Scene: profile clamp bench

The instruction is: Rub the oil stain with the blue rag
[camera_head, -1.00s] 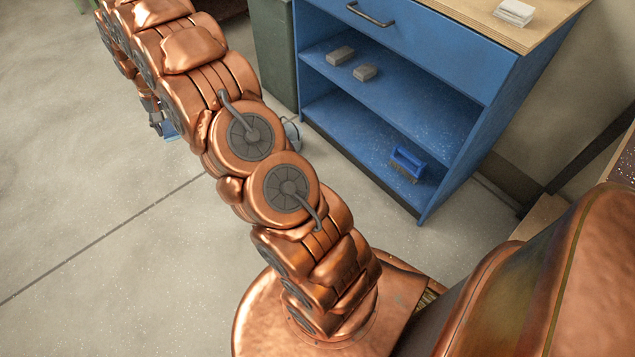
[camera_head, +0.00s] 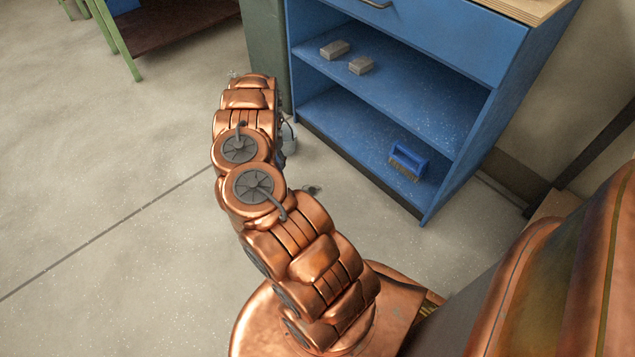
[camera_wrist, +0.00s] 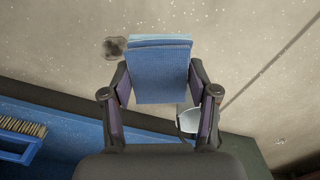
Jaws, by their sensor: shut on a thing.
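The blue rag (camera_wrist: 162,75) is folded into a pad and held between the two fingers of my gripper (camera_wrist: 159,84) in the wrist view. The oil stain (camera_wrist: 115,48) is a small dark patch on the concrete floor, just left of the rag's far end in the wrist view. The rag appears apart from the stain; its height above the floor is hard to tell. In the head view the stain (camera_head: 312,190) shows beside my arm, in front of the blue cabinet. My gripper and the rag are mostly hidden behind my arm there.
A blue cabinet (camera_head: 392,109) with open shelves stands right of my arm, holding grey blocks (camera_head: 335,50) and a blue brush (camera_head: 408,161). A dark green bin (camera_head: 265,45) adjoins it. A pale container (camera_wrist: 190,121) shows near the right finger. Floor at left is clear.

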